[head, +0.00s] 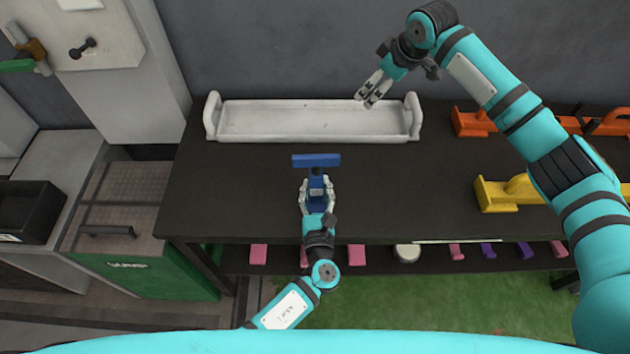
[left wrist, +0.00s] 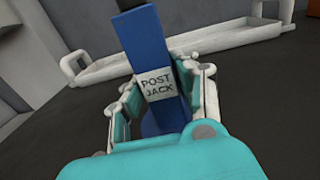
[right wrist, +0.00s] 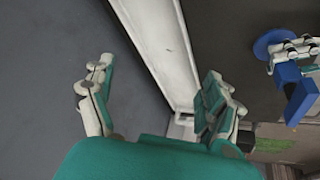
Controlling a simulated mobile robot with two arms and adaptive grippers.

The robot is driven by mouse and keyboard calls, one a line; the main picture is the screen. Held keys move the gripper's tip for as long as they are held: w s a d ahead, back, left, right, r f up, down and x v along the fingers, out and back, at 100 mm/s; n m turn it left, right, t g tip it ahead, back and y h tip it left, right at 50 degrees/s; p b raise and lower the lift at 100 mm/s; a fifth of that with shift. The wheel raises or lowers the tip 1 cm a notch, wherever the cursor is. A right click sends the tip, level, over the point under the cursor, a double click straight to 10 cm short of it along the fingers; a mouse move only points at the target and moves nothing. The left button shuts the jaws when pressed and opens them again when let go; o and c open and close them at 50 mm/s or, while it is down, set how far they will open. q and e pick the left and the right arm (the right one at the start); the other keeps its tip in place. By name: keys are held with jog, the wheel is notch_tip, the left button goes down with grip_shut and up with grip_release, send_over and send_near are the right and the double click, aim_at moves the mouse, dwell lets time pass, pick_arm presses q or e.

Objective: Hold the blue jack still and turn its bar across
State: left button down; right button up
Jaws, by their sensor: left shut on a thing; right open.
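The blue jack (head: 316,183) stands on the dark table with its blue bar (head: 316,160) on top, lying left to right in the head view. My left gripper (head: 317,192) is shut on the jack's post from the near side. In the left wrist view the post (left wrist: 150,50) bears a label reading "POST JACK" between the fingers. My right gripper (head: 373,88) is open and empty, above the back edge of the table near the white tray, apart from the jack. The jack also shows at the right of the right wrist view (right wrist: 298,95).
The long white tray (head: 310,136) lies along the table's back, behind the jack. Orange pieces (head: 470,124) and a yellow piece (head: 495,196) stand at the right. A lower shelf holds several small pieces. The tabletop left of the jack (head: 230,190) is clear.

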jog(key=s+a+r+n+g, duration=0.2)
jog(key=s+a+n, duration=0.2)
jog(key=s+a, duration=0.5)
jog(key=n+g+h, duration=0.3)
jog(key=n, duration=0.1)
send_over(316, 156)
jog(key=shift+r, duration=0.2)
jog(key=shift+s+f, duration=0.1)
jog(key=shift+f, duration=4.85)
jog(key=shift+c, duration=0.3)
grip_shut()
jog(key=shift+n, duration=1.6)
